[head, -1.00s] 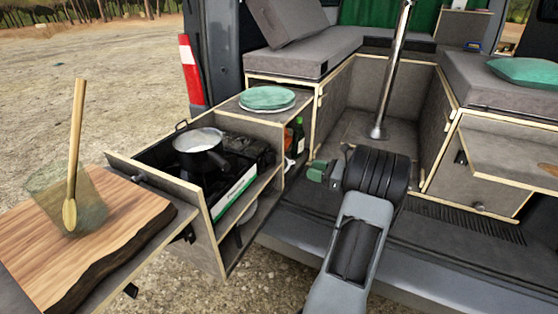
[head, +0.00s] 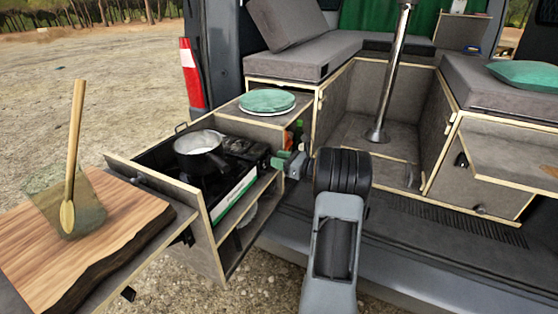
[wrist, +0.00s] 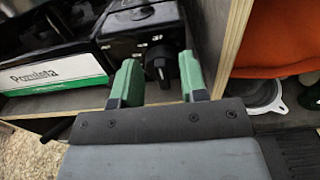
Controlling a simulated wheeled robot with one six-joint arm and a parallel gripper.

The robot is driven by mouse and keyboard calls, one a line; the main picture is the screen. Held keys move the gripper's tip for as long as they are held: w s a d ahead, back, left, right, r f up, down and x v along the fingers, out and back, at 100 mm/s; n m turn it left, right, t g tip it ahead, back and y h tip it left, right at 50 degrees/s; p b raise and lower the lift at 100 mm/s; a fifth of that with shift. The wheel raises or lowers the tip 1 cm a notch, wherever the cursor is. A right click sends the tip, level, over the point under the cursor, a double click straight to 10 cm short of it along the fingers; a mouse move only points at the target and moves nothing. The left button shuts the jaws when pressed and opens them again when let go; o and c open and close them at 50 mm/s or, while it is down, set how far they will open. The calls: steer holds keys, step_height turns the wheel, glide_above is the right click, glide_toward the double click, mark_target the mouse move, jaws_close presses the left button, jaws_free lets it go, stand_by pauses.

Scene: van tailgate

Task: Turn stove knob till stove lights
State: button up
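The stove (head: 240,150) is a black unit in the pull-out kitchen box, with a pot (head: 200,150) on it. In the wrist view the black stove knob (wrist: 160,66) is on the stove's front face. My gripper (wrist: 160,80) is open, its two green fingers on either side of the knob in that view, the right finger nearer to it. I cannot tell whether either finger touches the knob. In the head view my gripper (head: 282,162) is at the right end of the stove, and the knob is hidden there. No flame shows.
The box's wooden side panel (wrist: 232,45) stands just right of the gripper. Beyond it are an orange item (wrist: 275,35) and a round white-rimmed thing (wrist: 265,95). Green plates (head: 267,101) lie on the box top. A cutting board (head: 90,240) is at left.

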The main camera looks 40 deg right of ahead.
steer(key=shift+w+a, duration=0.1)
steer(key=shift+w, duration=0.1)
steer(key=shift+c, duration=0.4)
jaws_close()
